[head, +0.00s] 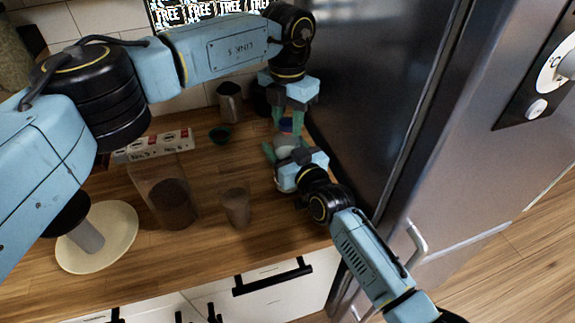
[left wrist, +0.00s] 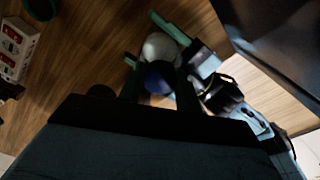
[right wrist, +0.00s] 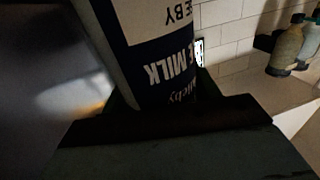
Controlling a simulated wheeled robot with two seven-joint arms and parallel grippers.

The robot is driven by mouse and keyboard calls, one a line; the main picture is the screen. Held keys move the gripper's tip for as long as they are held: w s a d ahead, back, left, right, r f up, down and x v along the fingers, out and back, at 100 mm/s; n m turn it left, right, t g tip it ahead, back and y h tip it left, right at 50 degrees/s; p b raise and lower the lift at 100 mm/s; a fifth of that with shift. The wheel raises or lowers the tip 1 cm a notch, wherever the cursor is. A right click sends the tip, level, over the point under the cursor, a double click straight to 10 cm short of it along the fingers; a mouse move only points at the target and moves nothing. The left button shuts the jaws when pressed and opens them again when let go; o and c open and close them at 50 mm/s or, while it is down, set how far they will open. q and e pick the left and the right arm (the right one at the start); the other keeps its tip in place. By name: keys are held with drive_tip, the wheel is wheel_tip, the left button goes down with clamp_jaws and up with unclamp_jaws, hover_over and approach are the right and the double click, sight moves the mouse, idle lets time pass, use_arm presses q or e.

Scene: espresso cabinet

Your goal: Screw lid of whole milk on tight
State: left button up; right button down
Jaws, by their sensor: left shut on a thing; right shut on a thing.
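The whole milk bottle (head: 286,142) stands on the counter by the fridge, mostly hidden by my grippers. Its blue lid (left wrist: 158,77) sits at the mouth of the pale bottle in the left wrist view; I cannot tell how tightly. My left gripper (head: 287,122) points down from above, shut on the lid with a finger on each side. My right gripper (head: 283,150) comes in from the front, shut around the bottle body. In the right wrist view the bottle's dark and white label (right wrist: 170,65) fills the space between the fingers, its lettering upside down.
The dark fridge side (head: 375,80) stands close to the right.

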use_arm(q)
drive_tip(key=m, duration=0.7)
idle(0.8)
drive_tip(key=o, duration=1.1)
drive_tip(key=shift+r, duration=2.25)
drive_tip(key=shift+c, duration=0.7)
